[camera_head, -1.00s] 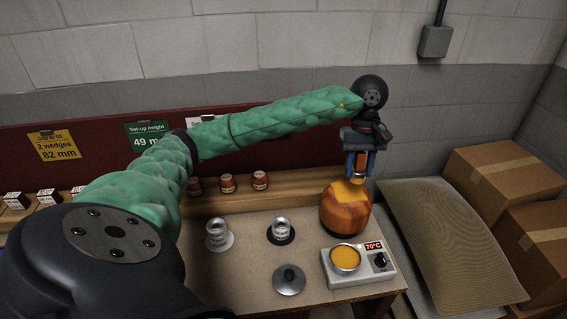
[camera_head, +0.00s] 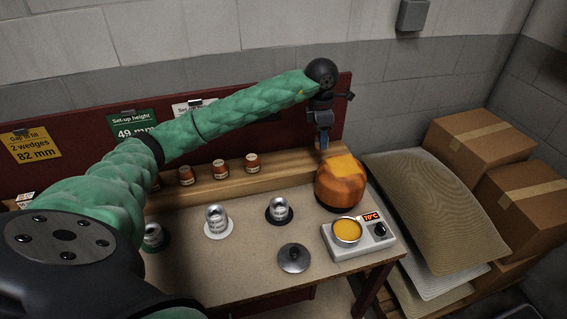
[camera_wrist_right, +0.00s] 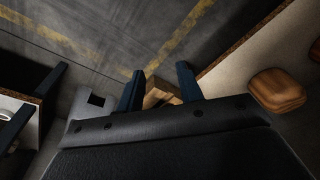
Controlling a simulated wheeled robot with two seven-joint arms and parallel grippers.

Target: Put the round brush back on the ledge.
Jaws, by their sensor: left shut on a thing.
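My left gripper (camera_head: 322,143) is shut, jaws down, at the right end of the wooden ledge (camera_head: 288,164) along the back board. It holds the round brush, which is mostly hidden by the jaws in the head view; I cannot tell whether it touches the ledge. My right gripper (camera_wrist_right: 159,88) shows in the right wrist view with its two dark blue fingers apart. A wooden piece shows beyond and between these fingers, apparently not held.
Several small amber jars (camera_head: 219,169) stand on the ledge left of my gripper. A rounded orange-brown block (camera_head: 340,189) stands just in front. A hot plate with an amber pot (camera_head: 347,230), metal cups (camera_head: 216,217) and a grey lid (camera_head: 293,257) occupy the table. Boxes (camera_head: 480,147) stand at right.

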